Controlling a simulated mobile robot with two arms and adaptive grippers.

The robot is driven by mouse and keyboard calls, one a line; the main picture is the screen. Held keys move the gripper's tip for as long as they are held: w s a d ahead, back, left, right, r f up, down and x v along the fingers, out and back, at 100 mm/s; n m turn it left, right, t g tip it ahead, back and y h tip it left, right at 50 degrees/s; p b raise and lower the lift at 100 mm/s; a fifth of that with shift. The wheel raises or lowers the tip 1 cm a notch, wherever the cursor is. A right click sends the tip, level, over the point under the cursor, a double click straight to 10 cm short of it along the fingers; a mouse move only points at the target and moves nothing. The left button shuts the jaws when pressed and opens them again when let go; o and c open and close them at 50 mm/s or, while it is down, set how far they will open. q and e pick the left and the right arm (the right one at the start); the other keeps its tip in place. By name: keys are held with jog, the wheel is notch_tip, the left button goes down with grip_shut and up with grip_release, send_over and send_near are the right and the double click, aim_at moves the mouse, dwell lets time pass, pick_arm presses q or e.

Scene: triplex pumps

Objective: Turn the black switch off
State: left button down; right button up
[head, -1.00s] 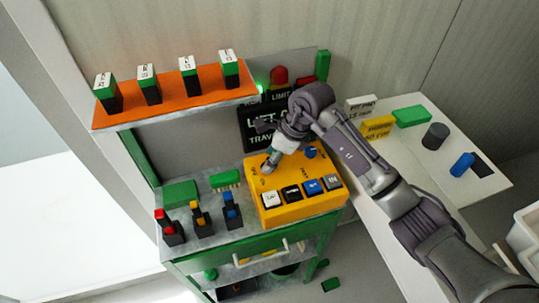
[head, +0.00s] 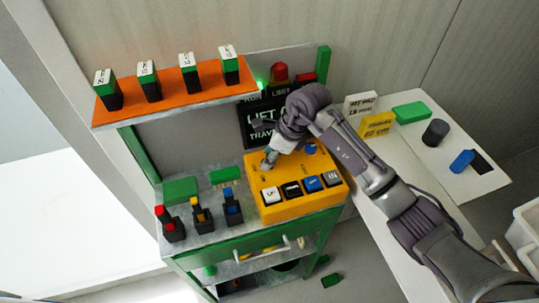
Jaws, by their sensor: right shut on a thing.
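A yellow control box (head: 277,218) stands at the right end of the workbench. Its sloped front carries a white button (head: 270,195), a black switch (head: 291,189), a blue one (head: 313,184) and a grey one (head: 333,179). A blue knob (head: 311,149) sits on its upper right. My right gripper (head: 266,166) points down at the upper left of the box top, above the white button. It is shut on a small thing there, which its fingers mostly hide. I cannot tell whether that is a black switch. My left gripper is not in view.
Red, yellow and blue-topped levers (head: 202,215) stand left of the box. An orange shelf (head: 180,95) with several green-black blocks overhangs the back. A black sign (head: 257,129) stands behind the box. A white side table (head: 421,155) at right holds several objects.

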jog(key=shift+f, duration=0.1)
jog(key=m+t+b, duration=0.1)
jog(key=m, duration=0.1)
jog(key=m+b, duration=0.1)
jog(key=m, duration=0.2)
jog(key=shift+s+t+h, duration=0.1)
jog(key=shift+t+h, duration=0.3)
jog(key=m+t+h+b, duration=0.1)
jog(key=m+b, duration=0.2)
jog(key=m, duration=0.1)
jog(key=shift+a, duration=0.15)
jog(key=shift+m+h+b, duration=0.6)
jog(key=shift+m+b, duration=0.15)
jog(key=shift+m, duration=0.45)
jog(key=o, duration=0.9)
jog(key=shift+c, duration=0.2)
jog(key=shift+s, duration=0.1)
